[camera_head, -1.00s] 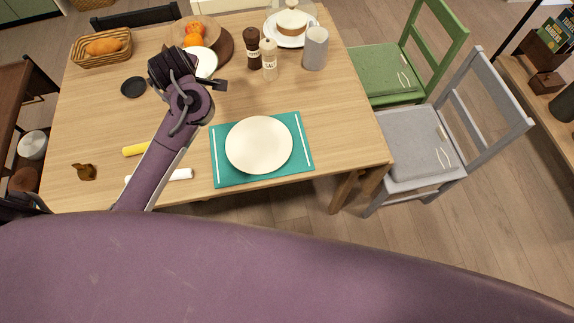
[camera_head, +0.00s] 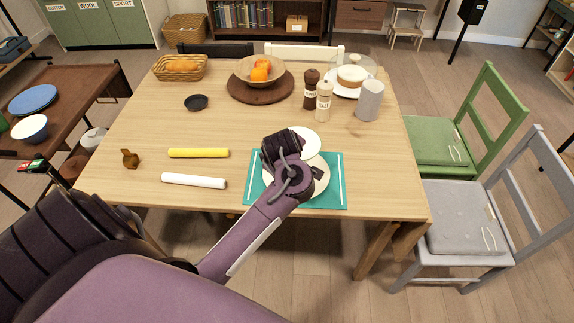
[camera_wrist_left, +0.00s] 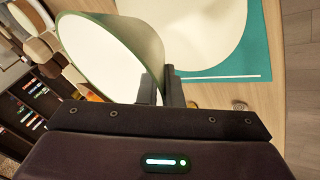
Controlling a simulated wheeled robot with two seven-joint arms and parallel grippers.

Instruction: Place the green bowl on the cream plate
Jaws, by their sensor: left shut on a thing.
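The green bowl (camera_head: 306,141) shows its white inside in the head view. The left wrist view shows its green outer wall and rim (camera_wrist_left: 150,45), with the bowl tilted on its side. My left gripper (camera_wrist_left: 160,88) is shut on the bowl's rim. The cream plate (camera_head: 312,196) lies on a teal placemat (camera_head: 337,198) at the table's front edge. My left arm and the bowl cover part of the plate in the head view. The plate also shows beyond the fingers in the left wrist view (camera_wrist_left: 205,30). The bowl appears above the plate's far side. My right gripper is out of view.
A yellow roll (camera_head: 198,153) and a white roll (camera_head: 194,181) lie left of the placemat. A salt shaker (camera_head: 323,102), a dark mill (camera_head: 310,90) and a grey mug (camera_head: 369,100) stand behind it. A small black dish (camera_head: 196,102) sits further left.

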